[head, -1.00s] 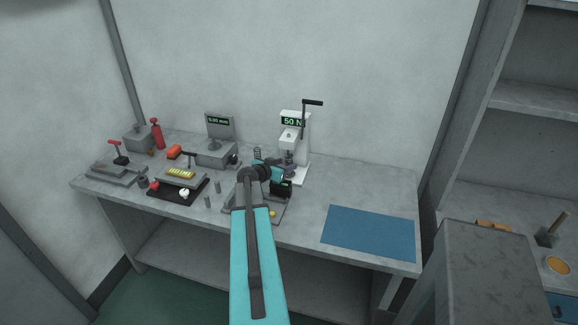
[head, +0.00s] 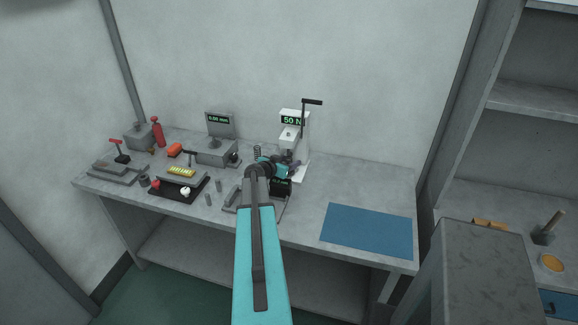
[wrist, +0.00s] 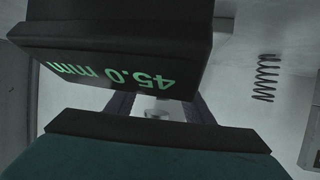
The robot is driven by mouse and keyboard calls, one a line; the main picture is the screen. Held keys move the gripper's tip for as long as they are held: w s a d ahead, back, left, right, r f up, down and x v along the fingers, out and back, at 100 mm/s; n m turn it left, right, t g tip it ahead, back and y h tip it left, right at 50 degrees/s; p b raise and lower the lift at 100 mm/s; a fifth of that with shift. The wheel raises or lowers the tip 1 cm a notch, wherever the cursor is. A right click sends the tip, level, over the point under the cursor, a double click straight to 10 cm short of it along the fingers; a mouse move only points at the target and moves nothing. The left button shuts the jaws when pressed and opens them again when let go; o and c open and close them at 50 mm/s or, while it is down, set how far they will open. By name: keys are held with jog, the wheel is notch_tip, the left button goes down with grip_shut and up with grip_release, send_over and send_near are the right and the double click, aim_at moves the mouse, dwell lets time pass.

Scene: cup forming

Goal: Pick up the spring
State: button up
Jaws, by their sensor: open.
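The spring (wrist: 266,78) is a dark open coil at the upper right of the wrist view, clear of my fingers. In the head view the spring (head: 257,151) stands upright on the bench, just behind my arm's end and left of the white press. My gripper (wrist: 157,106) is open, its two dark fingers apart below a black box reading 45.0 mm. A small pale round thing shows between or beyond the fingers; I cannot tell what it is. In the head view my arm hides most of the gripper.
The white press (head: 292,142) with a 50 N display and a black lever stands close behind the gripper. A grey gauge (head: 218,148) with a display is to its left. A black tray (head: 178,188) and small posts are further left. The blue mat (head: 367,231) at right is empty.

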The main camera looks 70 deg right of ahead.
jog(key=shift+c, duration=0.4)
grip_shut()
jog(key=shift+r, duration=0.1)
jog(key=shift+r+b, duration=0.6)
jog(key=shift+b, duration=0.1)
jog(key=w+a+b, duration=0.1)
jog(key=w+b, duration=0.1)
jog(key=w, duration=0.3)
jog(key=w+a+b, duration=0.1)
jog(key=w+b, duration=0.1)
jog(key=w, duration=0.4)
jog(key=w+a+b, duration=0.1)
jog(key=w, duration=0.4)
jog(key=shift+w+a+b, duration=0.15)
jog(key=shift+a+b, duration=0.05)
jog(key=shift+b, duration=0.2)
jog(key=shift+w+a, duration=0.2)
jog(key=shift+w, duration=0.5)
